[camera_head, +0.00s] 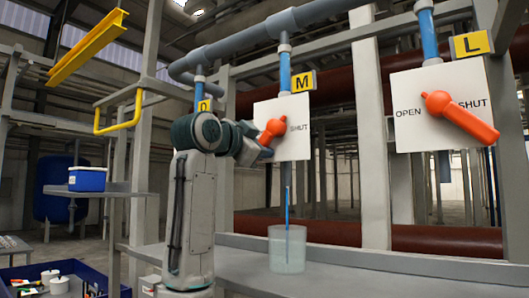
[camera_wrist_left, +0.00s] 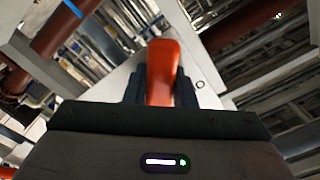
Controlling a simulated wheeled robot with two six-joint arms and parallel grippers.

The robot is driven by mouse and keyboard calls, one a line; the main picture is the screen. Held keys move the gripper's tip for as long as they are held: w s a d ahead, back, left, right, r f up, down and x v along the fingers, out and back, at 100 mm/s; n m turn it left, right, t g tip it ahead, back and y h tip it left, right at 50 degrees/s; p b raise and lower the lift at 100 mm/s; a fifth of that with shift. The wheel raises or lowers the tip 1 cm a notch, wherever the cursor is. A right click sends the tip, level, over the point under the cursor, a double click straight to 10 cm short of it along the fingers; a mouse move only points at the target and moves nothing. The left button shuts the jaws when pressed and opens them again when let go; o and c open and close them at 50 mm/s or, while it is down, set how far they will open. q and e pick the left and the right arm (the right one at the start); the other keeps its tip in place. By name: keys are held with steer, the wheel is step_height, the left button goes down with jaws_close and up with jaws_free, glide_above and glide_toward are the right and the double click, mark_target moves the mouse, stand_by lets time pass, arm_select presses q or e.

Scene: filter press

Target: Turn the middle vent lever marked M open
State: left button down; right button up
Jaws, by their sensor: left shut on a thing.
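The middle lever (camera_head: 275,127) is orange and sits on a white plate (camera_head: 295,150) under the yellow M sign (camera_head: 303,81). Its handle slants down and left from the round hub, away from the SHUT label on the right. The label on the plate's left side is hidden. My left gripper (camera_head: 262,143) is at the handle's lower end, shut on it. In the left wrist view the orange handle (camera_wrist_left: 162,70) lies between the two dark fingers (camera_wrist_left: 161,88). My right gripper is out of view.
The L lever (camera_head: 460,117) slants lower right, below its SHUT label. A thin blue line (camera_head: 287,210) runs down into a clear container (camera_head: 287,250) on the grey bench (camera_head: 345,268). Another vent's sign (camera_head: 204,104) is partly hidden by my arm. A yellow rail (camera_head: 118,128) is at left.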

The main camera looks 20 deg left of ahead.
arm_select(q)
steer(key=shift+a+r+m, duration=0.1)
steer(key=shift+r+m, duration=0.05)
steer(key=shift+m, duration=0.25)
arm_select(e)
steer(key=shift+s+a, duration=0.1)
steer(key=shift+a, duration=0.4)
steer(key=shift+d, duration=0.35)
arm_select(q)
steer(key=c, duration=1.2)
jaws_free()
steer(key=shift+r, duration=0.1)
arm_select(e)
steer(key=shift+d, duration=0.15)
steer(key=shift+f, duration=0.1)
